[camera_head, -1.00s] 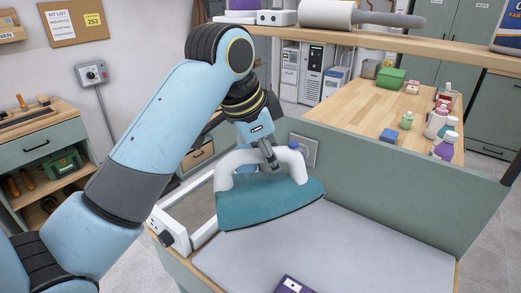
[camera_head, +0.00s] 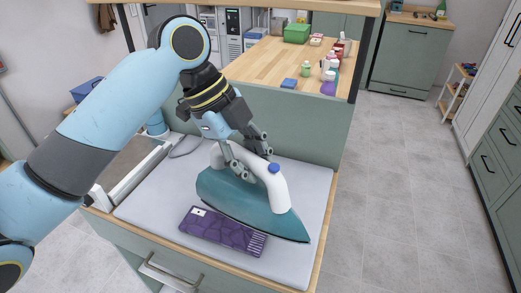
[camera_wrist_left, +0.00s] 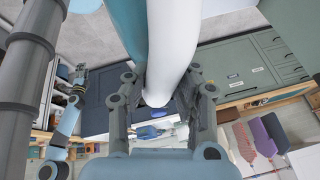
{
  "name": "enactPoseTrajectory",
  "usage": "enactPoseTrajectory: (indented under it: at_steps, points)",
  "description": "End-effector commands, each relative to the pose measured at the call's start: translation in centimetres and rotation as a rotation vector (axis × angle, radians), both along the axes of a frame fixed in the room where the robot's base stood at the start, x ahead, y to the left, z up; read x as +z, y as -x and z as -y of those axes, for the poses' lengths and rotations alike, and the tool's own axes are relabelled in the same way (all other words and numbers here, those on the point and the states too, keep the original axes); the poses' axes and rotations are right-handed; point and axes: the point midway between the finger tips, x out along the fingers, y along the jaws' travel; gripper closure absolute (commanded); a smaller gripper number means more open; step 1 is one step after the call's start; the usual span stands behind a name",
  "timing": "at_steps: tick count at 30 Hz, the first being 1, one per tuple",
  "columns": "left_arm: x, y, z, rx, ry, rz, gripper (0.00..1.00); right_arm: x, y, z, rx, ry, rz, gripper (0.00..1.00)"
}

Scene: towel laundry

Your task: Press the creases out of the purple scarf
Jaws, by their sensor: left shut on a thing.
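The purple scarf (camera_head: 215,230) lies folded in a flat, patterned rectangle near the front of the grey ironing pad. The iron (camera_head: 250,207) has a teal body and a white handle, and its tip points right. My left gripper (camera_head: 248,160) is shut on the handle. The handle (camera_wrist_left: 172,50) also shows between its fingers in the left wrist view. The iron covers part of the scarf's far side in the head view; I cannot tell whether it touches the scarf. My right gripper (camera_wrist_left: 75,90) shows small at the left of the left wrist view, its jaw state unclear.
The grey pad (camera_head: 302,185) has free room right of the iron. A green panel (camera_head: 300,135) closes the back of the station. A light rail (camera_head: 130,175) runs along the left. Bottles and a green box (camera_head: 297,33) stand on the wooden table behind.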

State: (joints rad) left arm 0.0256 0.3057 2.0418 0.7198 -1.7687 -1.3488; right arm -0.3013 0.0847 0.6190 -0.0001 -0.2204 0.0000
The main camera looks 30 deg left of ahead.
Motion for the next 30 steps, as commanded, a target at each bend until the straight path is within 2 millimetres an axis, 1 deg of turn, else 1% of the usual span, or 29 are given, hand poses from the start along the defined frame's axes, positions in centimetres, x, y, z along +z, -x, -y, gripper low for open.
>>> enactPoseTrajectory:
  at_steps: [5, 14, 20, 30]
  points:
    - [-0.3, 1.0, -0.8, -0.006, -0.003, 0.002, 1.0, 0.3, 0.0, -1.0, -0.004, -0.011, 0.001, 0.6]
    - [-1.1, 1.7, -1.4, -0.006, 0.0, 0.005, 1.0, 0.2, -0.2, -1.0, -0.004, -0.012, 0.004, 0.6]
    - [-2.5, 1.7, -1.4, -0.005, 0.0, 0.005, 1.0, -1.2, -0.3, -0.7, -0.002, -0.008, 0.005, 0.6]
    - [-6.1, 1.7, -1.4, -0.005, 0.0, 0.005, 1.0, -4.6, -0.2, 0.0, 0.0, 0.0, 0.003, 0.6]
